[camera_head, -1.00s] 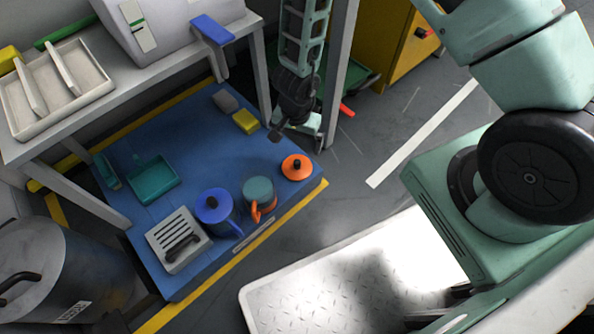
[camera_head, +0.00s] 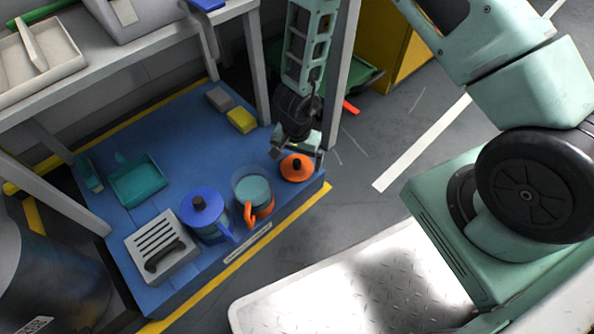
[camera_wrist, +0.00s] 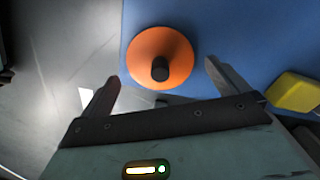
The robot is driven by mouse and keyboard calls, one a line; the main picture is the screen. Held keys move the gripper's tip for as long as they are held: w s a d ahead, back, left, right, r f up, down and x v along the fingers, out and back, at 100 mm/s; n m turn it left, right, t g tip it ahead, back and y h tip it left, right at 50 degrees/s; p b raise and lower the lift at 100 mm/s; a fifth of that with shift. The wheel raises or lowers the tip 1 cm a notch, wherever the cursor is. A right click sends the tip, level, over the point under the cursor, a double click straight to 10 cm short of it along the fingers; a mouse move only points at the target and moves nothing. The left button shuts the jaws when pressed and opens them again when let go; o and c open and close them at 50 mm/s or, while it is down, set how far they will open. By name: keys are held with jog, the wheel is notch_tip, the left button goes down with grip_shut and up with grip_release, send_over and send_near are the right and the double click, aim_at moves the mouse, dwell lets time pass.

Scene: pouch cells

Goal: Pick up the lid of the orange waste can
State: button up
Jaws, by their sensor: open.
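The orange lid (camera_head: 297,168) with a dark knob lies on the blue platform near its right corner, apart from the can. The can (camera_head: 254,190) stands to its left, a see-through vessel with a teal top inside and an orange handle. My gripper (camera_head: 297,150) is just behind and above the lid. In the wrist view the orange lid (camera_wrist: 163,57) and its black knob lie ahead, between the lines of the two open fingers (camera_wrist: 162,72). Nothing is between the fingers, and I cannot tell the exact height above the knob.
A blue-lidded can (camera_head: 204,214) and a grey slotted box (camera_head: 160,243) stand left of the can. A table leg (camera_head: 343,75) rises close to my arm.

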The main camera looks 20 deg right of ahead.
aim_at(297, 161)
notch_tip(297, 161, down, 3)
jog(key=shift+w+b, duration=0.1)
jog(key=shift+b, duration=0.95)
jog(key=shift+r, duration=0.1)
jog(key=c, duration=0.8)
jog(key=shift+r, duration=0.1)
